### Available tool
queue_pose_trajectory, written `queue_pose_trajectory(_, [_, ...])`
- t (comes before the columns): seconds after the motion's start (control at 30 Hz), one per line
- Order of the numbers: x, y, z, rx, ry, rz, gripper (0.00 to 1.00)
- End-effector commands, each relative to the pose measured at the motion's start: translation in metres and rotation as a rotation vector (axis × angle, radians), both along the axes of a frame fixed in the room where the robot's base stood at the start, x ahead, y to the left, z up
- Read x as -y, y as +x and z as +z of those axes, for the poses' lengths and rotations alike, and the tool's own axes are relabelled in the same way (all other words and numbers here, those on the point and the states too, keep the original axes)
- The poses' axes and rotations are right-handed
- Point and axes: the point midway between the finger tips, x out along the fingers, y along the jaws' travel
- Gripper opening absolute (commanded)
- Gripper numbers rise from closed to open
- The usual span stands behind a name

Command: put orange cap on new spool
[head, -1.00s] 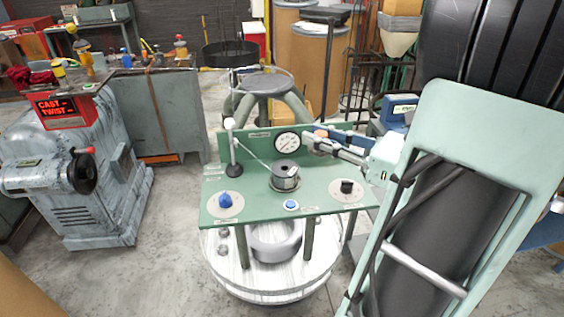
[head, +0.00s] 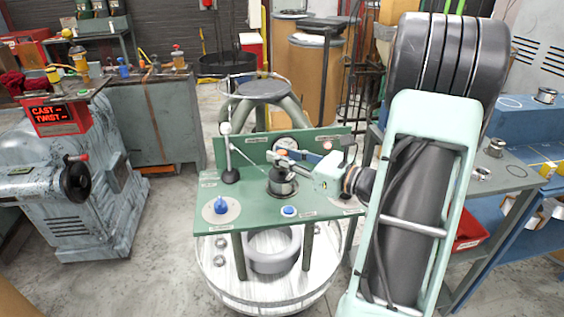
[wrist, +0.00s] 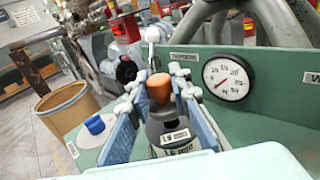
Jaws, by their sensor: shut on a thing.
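My gripper (head: 287,161) reaches in from the right over the green panel and is shut on the orange cap (wrist: 160,90). In the wrist view the cap is between the two blue-grey fingers, near their tips, and looks roughly upright. In the head view the cap (head: 281,153) is small and partly covered by the gripper. The metallic spool (head: 282,183) stands at the middle of the panel, directly below the gripper. A dark, labelled top (wrist: 172,138) shows below the cap between the fingers. I cannot tell whether cap and spool touch.
The green panel (head: 258,209) carries a lever with a white knob (head: 226,129), a blue knob (head: 221,205), a blue button (head: 289,211) and a gauge (wrist: 227,79) on its back plate. A blue workbench (head: 540,120) stands at the right. A grey machine (head: 60,205) stands at the left.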

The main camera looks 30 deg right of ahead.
Motion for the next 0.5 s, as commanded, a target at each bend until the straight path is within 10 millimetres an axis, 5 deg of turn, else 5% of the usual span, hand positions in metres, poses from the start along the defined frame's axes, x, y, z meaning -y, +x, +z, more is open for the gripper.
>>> queue_pose_trajectory(0.1, [0.0002,-0.0004,-0.0138,0.001,0.002,-0.001,0.0])
queue_pose_trajectory(0.5, [0.0004,-0.0007,-0.0187,0.002,0.001,-0.001,0.0])
